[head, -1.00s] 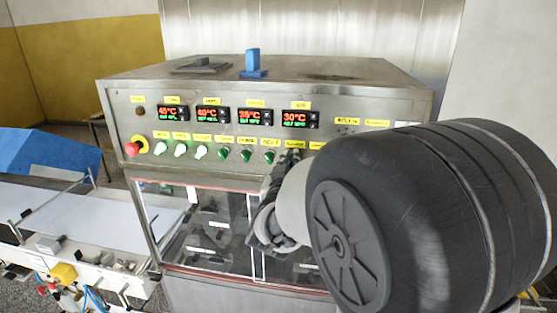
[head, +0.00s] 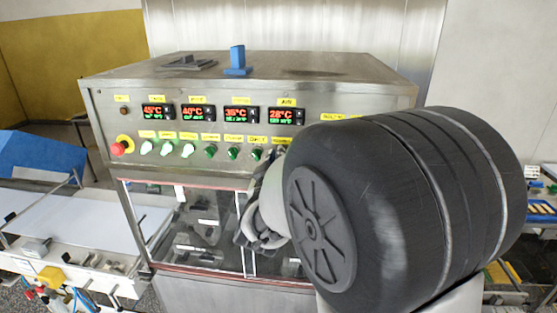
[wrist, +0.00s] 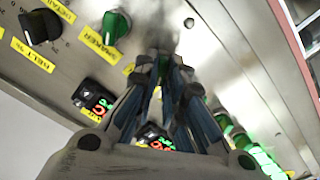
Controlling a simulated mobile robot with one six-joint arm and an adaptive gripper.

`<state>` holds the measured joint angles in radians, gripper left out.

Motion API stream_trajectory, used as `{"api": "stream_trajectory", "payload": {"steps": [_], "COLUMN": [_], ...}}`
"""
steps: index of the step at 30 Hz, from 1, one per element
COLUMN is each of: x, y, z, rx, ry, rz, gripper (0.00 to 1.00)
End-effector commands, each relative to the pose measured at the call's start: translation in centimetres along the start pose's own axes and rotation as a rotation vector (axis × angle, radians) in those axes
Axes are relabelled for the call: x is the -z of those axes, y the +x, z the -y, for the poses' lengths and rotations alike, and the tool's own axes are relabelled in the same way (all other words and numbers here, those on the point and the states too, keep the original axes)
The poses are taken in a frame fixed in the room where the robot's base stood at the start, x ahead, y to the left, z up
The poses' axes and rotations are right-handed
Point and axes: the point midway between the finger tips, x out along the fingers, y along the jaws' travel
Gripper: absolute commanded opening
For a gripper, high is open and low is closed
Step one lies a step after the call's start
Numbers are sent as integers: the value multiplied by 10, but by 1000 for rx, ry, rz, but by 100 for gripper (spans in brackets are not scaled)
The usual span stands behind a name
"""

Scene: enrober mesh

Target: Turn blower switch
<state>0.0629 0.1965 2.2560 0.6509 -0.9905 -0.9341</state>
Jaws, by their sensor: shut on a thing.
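The control panel (head: 100,110) has a row of rotary switches, with lit pale ones (head: 166,148) on the left and dark green ones (head: 233,153) to their right. My gripper (wrist: 166,64) is at the panel, its fingers close together on a switch at the row's right part. That switch is almost wholly hidden by the fingers and blurred, and I cannot read its label. In the wrist view a green switch (wrist: 116,25) and a black knob (wrist: 40,27) sit to the left of the fingers, apart from them. In the head view my arm hides the fingertips.
Red-and-green temperature displays (head: 240,114) sit above the switches. A red emergency button (head: 118,148) is at the panel's left. A glass-windowed chamber (head: 205,228) lies below. A white conveyor (head: 90,222) extends left. A blue piece (head: 237,58) stands on top.

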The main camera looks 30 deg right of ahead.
Motion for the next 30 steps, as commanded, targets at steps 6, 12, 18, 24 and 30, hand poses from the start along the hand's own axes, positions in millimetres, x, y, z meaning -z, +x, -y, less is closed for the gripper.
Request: {"api": "stream_trajectory", "payload": {"steps": [6,12,18,24,30], "x": [0,0,0,1,1], "y": [0,0,0,-17,-59], "z": [0,0,0,0,1], "rx": [0,0,0,2,4], "ry": [-1,-1,0,1,0], "rz": [0,0,0,-3,-3], "gripper": [22,30,30,30,30]}}
